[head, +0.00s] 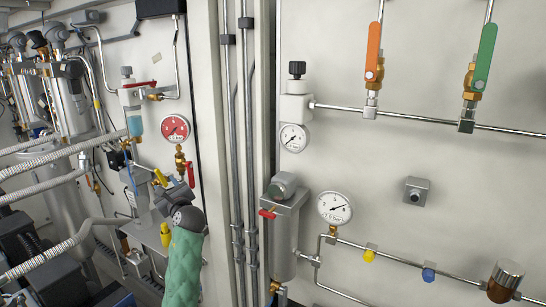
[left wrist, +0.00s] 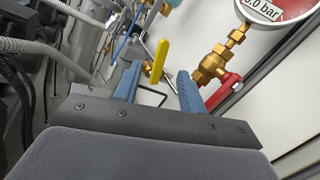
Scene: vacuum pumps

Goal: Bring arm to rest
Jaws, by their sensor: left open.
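My left arm, in a green sleeve (head: 185,265), rises from the bottom of the head view. Its dark left gripper (head: 169,190) is near the left wall panel, below the red gauge. In the left wrist view the two blue fingers of the left gripper (left wrist: 160,74) stand apart with nothing held between them. A yellow valve handle (left wrist: 159,61) shows between the fingertips; whether they touch it cannot be told. My right gripper is not in view.
A red-faced gauge (head: 175,128) sits above a brass valve with a red handle (head: 190,174), close to the left gripper. Ribbed hoses (head: 45,156) crowd the left. Vertical pipes (head: 240,150) and a grey cylinder (head: 285,235) stand to the right.

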